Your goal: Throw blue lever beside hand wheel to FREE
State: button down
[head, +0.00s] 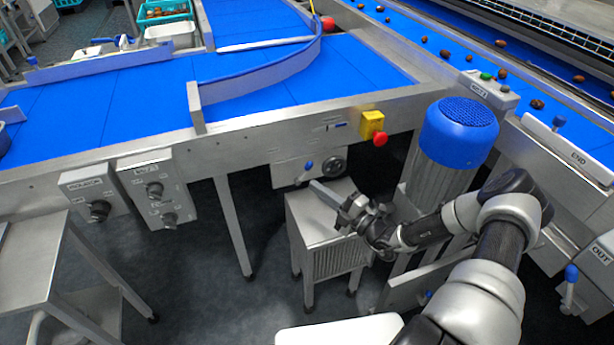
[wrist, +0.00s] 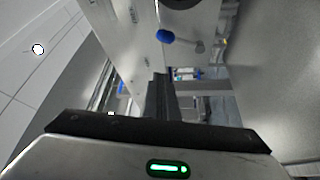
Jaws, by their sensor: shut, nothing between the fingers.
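The blue-knobbed lever (head: 308,167) is on a grey panel under the conveyor frame in the head view. Its knob is at the upper right of its short stem. The dark round hand wheel (head: 333,167) is just to its right on the same panel. My gripper (head: 318,187) is shut and empty, in front of and a little below the panel, apart from the lever as far as I can tell. In the wrist view, the blue knob (wrist: 165,36) shows beyond the dark shut fingers (wrist: 158,95). Any FREE marking is too small to read.
A yellow box with a red button (head: 373,125) is above right of the panel. A blue-capped motor (head: 458,125) stands right of it. A grey cabinet (head: 322,228) is under my gripper. Another blue lever (head: 571,274) is at lower right. Knob boxes (head: 158,192) are at left.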

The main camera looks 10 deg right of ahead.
jog(key=shift+v, duration=1)
jog(key=shift+a+f, duration=0.1)
